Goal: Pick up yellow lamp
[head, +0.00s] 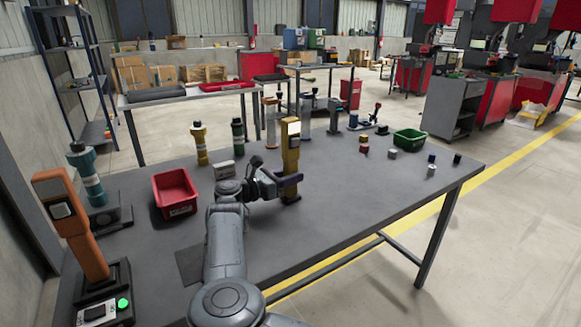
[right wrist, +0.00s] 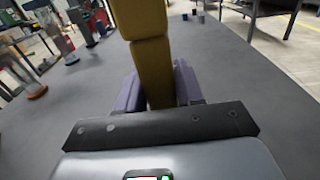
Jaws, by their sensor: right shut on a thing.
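The yellow lamp (head: 291,158) stands upright in the middle of the grey table, with a pale panel near its top. In the right wrist view its yellow body (right wrist: 153,65) rises between the fingers, and its top is cut off by the frame. My right gripper (head: 290,182) is shut on the lower part of the lamp. Its purple-grey fingers (right wrist: 155,90) press on both sides of the body. I cannot tell whether the lamp's foot touches the table. My left gripper is not in view.
A red bin (head: 175,193) sits left of my arm, and an orange device (head: 72,225) stands at the near left. A green bin (head: 409,140) and several small cylinders lie to the right. Yellow and green bottle-like items stand behind. The table's front right is clear.

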